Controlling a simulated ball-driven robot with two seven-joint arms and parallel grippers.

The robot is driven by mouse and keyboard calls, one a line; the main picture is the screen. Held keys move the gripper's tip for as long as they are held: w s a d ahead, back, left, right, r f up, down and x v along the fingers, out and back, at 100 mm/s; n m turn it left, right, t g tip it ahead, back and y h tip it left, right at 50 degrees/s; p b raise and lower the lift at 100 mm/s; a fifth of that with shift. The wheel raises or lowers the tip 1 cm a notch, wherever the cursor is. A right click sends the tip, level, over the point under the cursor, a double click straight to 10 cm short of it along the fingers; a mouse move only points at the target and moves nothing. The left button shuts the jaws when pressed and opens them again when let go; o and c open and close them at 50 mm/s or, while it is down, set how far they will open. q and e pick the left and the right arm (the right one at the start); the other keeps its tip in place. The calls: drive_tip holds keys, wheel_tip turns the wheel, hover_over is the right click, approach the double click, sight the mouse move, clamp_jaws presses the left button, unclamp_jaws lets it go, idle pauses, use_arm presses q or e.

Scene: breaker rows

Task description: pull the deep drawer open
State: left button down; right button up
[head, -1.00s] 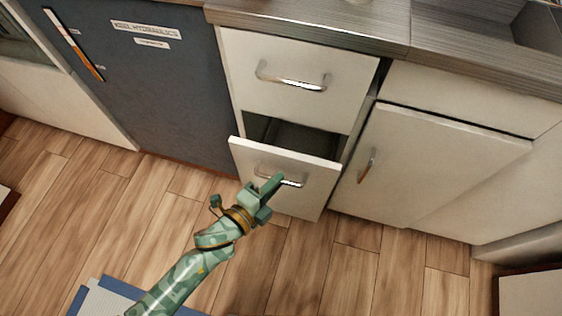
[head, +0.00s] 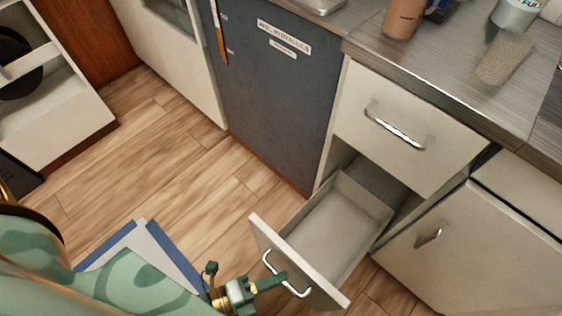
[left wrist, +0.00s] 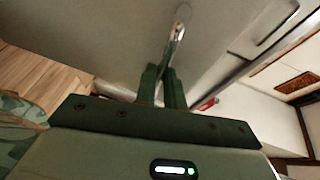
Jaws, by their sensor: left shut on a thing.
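The deep drawer (head: 325,238) is the lower one in the white cabinet, and it stands well out from the cabinet. Its grey inside is visible and looks empty. Its front panel (head: 296,262) carries a metal bar handle (head: 297,290). My left gripper (head: 277,281) is shut on that handle. In the left wrist view the two fingers (left wrist: 163,86) close around the metal handle (left wrist: 176,35) in front of the pale drawer front. My right gripper is in neither view.
The shut upper drawer (head: 407,128) is above, under the worktop (head: 450,75) with a sponge (head: 505,58) on it. A dark blue fridge door (head: 270,95) is left of it, and a white cupboard door (head: 470,245) right.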

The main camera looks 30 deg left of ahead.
use_arm(q)
drive_tip(key=c, duration=1.5)
unclamp_jaws()
